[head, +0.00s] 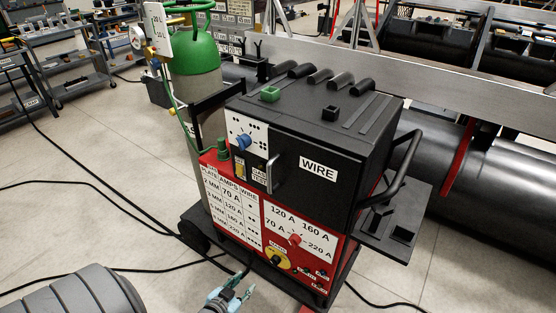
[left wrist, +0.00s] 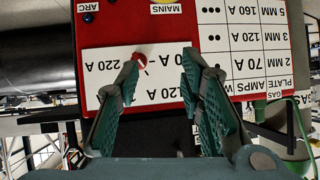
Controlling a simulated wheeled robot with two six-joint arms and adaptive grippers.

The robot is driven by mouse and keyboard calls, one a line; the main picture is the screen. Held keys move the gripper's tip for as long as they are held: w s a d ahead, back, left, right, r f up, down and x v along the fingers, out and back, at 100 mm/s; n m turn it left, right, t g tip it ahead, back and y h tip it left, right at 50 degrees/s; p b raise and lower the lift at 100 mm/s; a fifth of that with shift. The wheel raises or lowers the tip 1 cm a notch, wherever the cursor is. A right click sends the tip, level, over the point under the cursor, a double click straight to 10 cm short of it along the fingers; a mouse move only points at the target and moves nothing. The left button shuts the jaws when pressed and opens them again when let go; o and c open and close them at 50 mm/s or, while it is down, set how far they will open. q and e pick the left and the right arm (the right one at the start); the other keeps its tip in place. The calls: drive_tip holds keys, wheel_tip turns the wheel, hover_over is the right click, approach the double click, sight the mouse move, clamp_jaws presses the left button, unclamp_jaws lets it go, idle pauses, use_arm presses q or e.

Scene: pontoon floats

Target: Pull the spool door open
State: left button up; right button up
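The welding machine is a black box over a red front. Its black door (head: 325,195) carries a WIRE label (head: 319,168) and looks shut. A pale metal handle (head: 273,174) stands upright near the door's left edge. My left gripper (head: 233,294) is low in front of the red panel, below the door and handle, and apart from them. In the left wrist view its two fingers (left wrist: 162,68) are spread with nothing between them. That view is upside down and shows the red panel with its amps dial (left wrist: 138,58); the handle is not visible there. My right gripper is not in view.
A green-topped gas cylinder (head: 195,70) stands behind the machine's left side. A black bar handle (head: 398,170) and a small shelf (head: 395,215) stick out on the right. Black cables (head: 95,190) cross the floor at left. Open floor lies left of the machine.

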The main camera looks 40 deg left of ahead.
sight(268, 177)
use_arm(q)
drive_tip(key=w+a+r+n+t+y+p, duration=0.1)
drive_tip(key=w+a+r+t+p, duration=0.3)
drive_tip(key=r, duration=0.9)
drive_tip(key=w+d+r+n+t+y+b, duration=0.15)
drive_tip(key=w+r, duration=0.35)
drive_tip(key=r, duration=0.8)
use_arm(e)
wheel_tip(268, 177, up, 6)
drive_tip(key=p, duration=0.1)
use_arm(q)
drive_tip(key=shift+m+t+h, duration=0.35)
drive_tip(key=shift+m, duration=0.1)
drive_tip(key=b+x, duration=0.1)
drive_tip(key=x, duration=0.3)
drive_tip(key=b+x, duration=0.2)
drive_tip(key=x, duration=0.3)
drive_tip(key=f+b+x, duration=0.1)
drive_tip(key=b+x, duration=0.1)
drive_tip(key=x, duration=0.2)
drive_tip(key=shift+w+a+f, duration=0.1)
drive_tip(key=shift+w+a, duration=0.1)
drive_tip(key=shift+a, duration=0.15)
drive_tip(key=shift+w, duration=0.25)
drive_tip(key=shift+r, duration=0.25)
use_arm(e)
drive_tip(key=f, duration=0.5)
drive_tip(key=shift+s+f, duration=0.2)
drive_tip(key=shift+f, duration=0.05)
